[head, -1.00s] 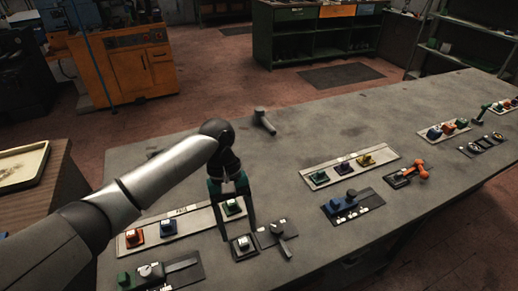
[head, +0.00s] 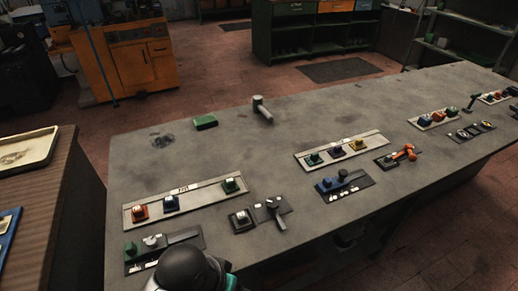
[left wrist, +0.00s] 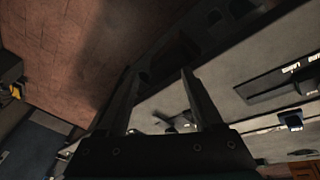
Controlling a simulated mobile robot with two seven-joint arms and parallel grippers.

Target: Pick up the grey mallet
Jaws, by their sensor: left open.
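The grey mallet (head: 262,108) is on the bare far part of the grey workbench (head: 330,110), clear of the panels. My left arm shows only at the bottom edge of the head view, well nearer than the mallet, and its fingers are out of sight there. In the left wrist view my left gripper (left wrist: 160,75) has its two dark fingers apart, with nothing seen held between them. I cannot make out the mallet surely in that view. My right gripper is in neither view.
A green block (head: 205,122) lies left of the mallet. A long panel with coloured buttons (head: 185,200), a grey lever on a dark plate (head: 277,213) and a blue switch panel (head: 345,184) line the near side. Bench space around the mallet is open.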

